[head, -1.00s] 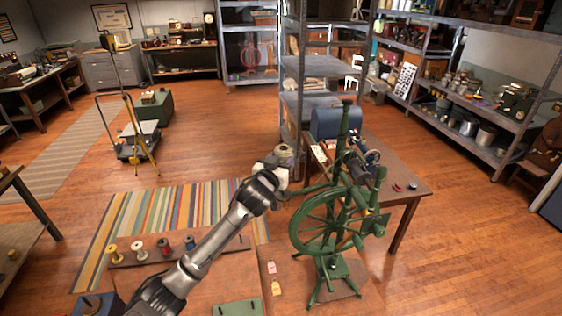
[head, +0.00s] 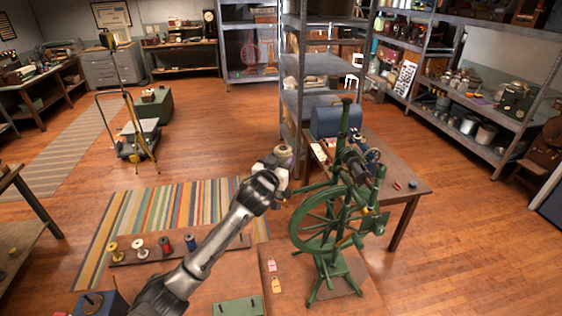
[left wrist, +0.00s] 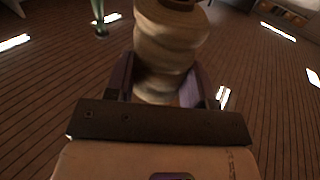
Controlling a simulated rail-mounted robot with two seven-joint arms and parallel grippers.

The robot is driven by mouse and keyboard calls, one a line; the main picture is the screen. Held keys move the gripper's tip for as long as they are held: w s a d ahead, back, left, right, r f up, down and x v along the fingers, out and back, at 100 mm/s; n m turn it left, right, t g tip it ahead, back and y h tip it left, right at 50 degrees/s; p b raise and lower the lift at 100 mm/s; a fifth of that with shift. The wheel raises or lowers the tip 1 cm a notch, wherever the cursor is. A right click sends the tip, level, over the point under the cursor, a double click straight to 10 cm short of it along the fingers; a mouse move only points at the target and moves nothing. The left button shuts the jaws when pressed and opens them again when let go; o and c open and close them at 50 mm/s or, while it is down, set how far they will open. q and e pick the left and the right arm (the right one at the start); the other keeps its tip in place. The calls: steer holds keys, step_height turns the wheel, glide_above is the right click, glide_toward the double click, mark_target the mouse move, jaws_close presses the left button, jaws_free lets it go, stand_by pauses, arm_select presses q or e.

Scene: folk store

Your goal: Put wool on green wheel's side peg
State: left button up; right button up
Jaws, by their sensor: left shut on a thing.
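A cream wool spool (head: 283,151) is held upright at the end of my left arm. My left gripper (head: 277,168) is shut on it. In the left wrist view the wool (left wrist: 168,50) is a pale, bulging bobbin between the two dark purple fingers of my gripper (left wrist: 166,85). The green spinning wheel (head: 316,250) stands just to the right of my gripper in the head view, with a tall green post (head: 343,130) rising from it. The wool appears apart from the wheel. I cannot clearly make out the side peg. My right gripper is not in view.
A wooden table (head: 405,180) with a blue box (head: 336,120) stands behind the wheel. A metal shelf rack (head: 291,100) rises behind my gripper. A board with several spools (head: 165,245) lies at lower left, near a striped rug (head: 130,205).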

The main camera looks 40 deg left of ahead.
arm_select(q)
steer(key=shift+f, duration=0.2)
steer(key=shift+f+b, duration=1.2)
steer(key=shift+f, duration=0.55)
steer(key=shift+f+b, duration=1)
steer(key=shift+f, duration=0.7)
steer(key=o, duration=1)
steer(key=shift+s, duration=0.1)
